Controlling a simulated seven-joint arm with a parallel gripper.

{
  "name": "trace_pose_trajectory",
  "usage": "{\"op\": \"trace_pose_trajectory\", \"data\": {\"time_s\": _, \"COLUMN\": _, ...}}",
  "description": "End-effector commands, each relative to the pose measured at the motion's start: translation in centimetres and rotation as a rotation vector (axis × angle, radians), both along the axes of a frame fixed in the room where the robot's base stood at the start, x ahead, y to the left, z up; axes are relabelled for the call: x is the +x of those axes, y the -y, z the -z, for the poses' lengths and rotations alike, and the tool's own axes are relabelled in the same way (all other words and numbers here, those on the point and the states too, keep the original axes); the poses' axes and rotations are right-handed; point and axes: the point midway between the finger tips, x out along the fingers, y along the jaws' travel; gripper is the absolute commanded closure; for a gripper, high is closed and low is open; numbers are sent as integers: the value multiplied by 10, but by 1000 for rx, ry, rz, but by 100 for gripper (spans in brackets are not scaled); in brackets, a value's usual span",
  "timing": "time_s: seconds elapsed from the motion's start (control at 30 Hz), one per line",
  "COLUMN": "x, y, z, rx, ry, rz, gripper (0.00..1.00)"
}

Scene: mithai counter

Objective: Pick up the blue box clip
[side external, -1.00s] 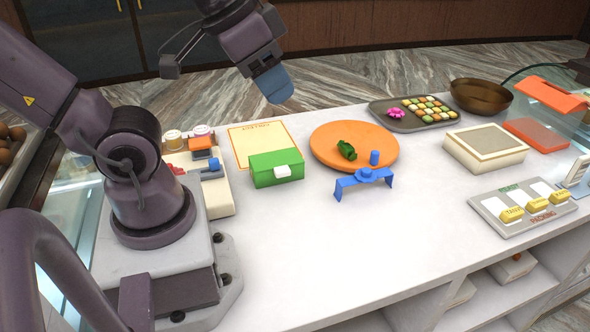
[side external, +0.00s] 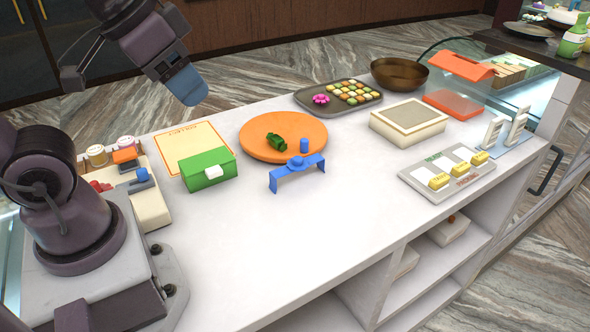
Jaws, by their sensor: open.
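The blue box clip (side external: 297,172) stands on the white counter in the side external view, just in front of the orange round board. It is a bridge shape with two bent-down ends and a knob on top. A small blue cylinder (side external: 304,146) shows right behind it; I cannot tell whether it is part of the clip. My gripper (side external: 190,90) is high above the back left of the counter, well away from the clip. Its blue tip points down and to the right. It is open, and I see nothing held in it.
A green box (side external: 207,170) with a white catch sits left of the clip. A dark green piece (side external: 277,142) lies on the orange board (side external: 256,128). A grey panel with yellow pieces (side external: 422,185) lies to the right. The front counter is clear.

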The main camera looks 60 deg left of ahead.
Motion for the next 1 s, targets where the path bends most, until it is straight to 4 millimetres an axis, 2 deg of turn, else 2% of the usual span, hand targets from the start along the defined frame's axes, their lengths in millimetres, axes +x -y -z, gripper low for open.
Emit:
{"op": "trace_pose_trajectory", "data": {"time_s": 0.3, "x": 1, "y": -1, "z": 2, "rx": 0, "ry": -12, "rz": -7, "gripper": 44}}
{"op": "trace_pose_trajectory", "data": {"time_s": 0.47, "x": 9, "y": -9, "z": 23, "rx": -15, "ry": -125, "rz": -44, "gripper": 44}}
{"op": "trace_pose_trajectory", "data": {"time_s": 0.57, "x": 24, "y": -14, "z": 40, "rx": -73, "ry": -219, "rz": -107, "gripper": 44}}
{"op": "trace_pose_trajectory", "data": {"time_s": 0.77, "x": 68, "y": -26, "z": 77, "rx": -300, "ry": -345, "rz": -461, "gripper": 44}}
{"op": "trace_pose_trajectory", "data": {"time_s": 0.87, "x": 92, "y": -36, "z": 100, "rx": -424, "ry": -387, "rz": -720, "gripper": 44}}
{"op": "trace_pose_trajectory", "data": {"time_s": 1.0, "x": 126, "y": -58, "z": 140, "rx": -598, "ry": -418, "rz": -1163, "gripper": 44}}
